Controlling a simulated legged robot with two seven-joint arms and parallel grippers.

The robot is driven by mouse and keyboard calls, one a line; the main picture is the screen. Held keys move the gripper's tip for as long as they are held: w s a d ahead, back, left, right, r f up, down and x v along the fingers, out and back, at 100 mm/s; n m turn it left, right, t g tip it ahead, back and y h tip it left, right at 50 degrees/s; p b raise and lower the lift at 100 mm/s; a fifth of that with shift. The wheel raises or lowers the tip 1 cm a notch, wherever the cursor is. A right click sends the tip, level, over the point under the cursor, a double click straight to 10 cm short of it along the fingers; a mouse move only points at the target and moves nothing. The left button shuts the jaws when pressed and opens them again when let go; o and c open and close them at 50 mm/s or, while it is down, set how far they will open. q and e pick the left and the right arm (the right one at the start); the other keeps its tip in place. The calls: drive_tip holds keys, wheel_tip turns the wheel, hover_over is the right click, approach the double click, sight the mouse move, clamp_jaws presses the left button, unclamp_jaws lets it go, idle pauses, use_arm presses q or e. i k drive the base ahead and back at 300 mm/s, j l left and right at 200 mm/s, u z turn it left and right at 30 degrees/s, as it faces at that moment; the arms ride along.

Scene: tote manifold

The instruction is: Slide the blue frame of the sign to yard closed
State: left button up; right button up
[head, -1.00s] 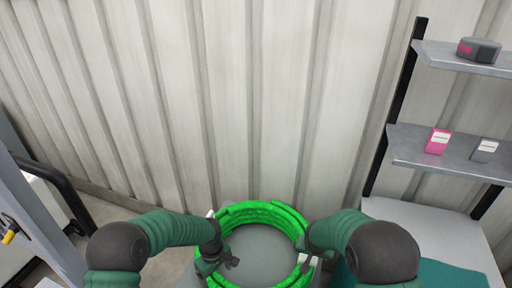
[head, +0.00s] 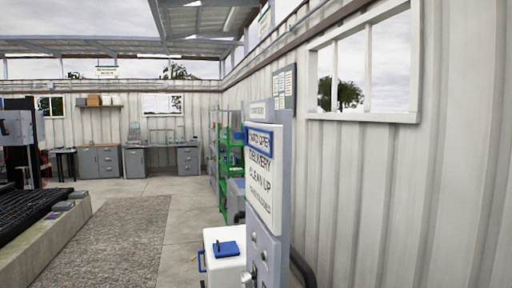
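The sign (head: 259,190) is a white board on a grey post, right of centre in the head view and seen at a slant. It has several rows of dark lettering. The blue frame (head: 249,153) sits around the top row, which seems to read "yard open". The rows below seem to read "delivery" and "clean up". The lowest line is too small to read for certain. Neither of my grippers is in view.
A white bin or box (head: 223,264) with a blue item on top stands left of the post. Green shelving (head: 222,165) stands behind it. The corrugated wall (head: 385,200) runs close on the right. Concrete floor (head: 187,205) is clear to the left, beside a gravel-like strip (head: 110,245).

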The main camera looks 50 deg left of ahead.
sight(243, 135)
drive_tip(key=k+u, duration=0.1)
drive_tip(key=u, duration=1.65)
